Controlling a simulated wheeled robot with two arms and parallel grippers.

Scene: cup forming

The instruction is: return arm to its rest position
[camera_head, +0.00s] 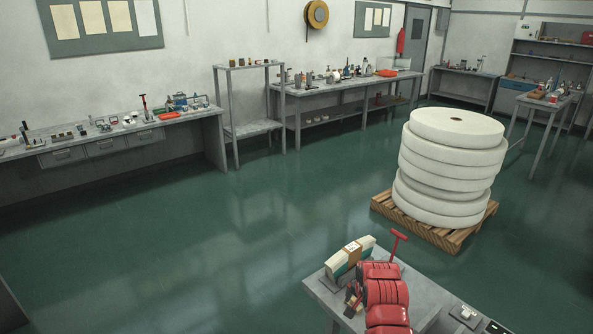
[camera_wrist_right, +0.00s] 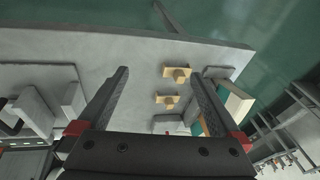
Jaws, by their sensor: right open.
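My right arm is red and reaches in from the bottom of the head view, over a grey workbench (camera_head: 428,291). My right gripper (camera_head: 352,297) is small and partly hidden there by the arm. In the wrist view the right gripper (camera_wrist_right: 158,78) has its two dark fingers spread wide, with nothing held between them. The bench top (camera_wrist_right: 140,60) lies beyond the fingertips. Two small tan pieces, one farther off (camera_wrist_right: 177,73) and one nearer (camera_wrist_right: 167,101), stand on it. My left gripper is not in view.
A cream and teal block with a label (camera_head: 350,256) stands close to the right gripper. A red T-handle (camera_head: 397,242) rises behind the arm. White discs (camera_head: 450,160) are stacked on a wooden pallet (camera_head: 445,238). The green floor to the left is clear.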

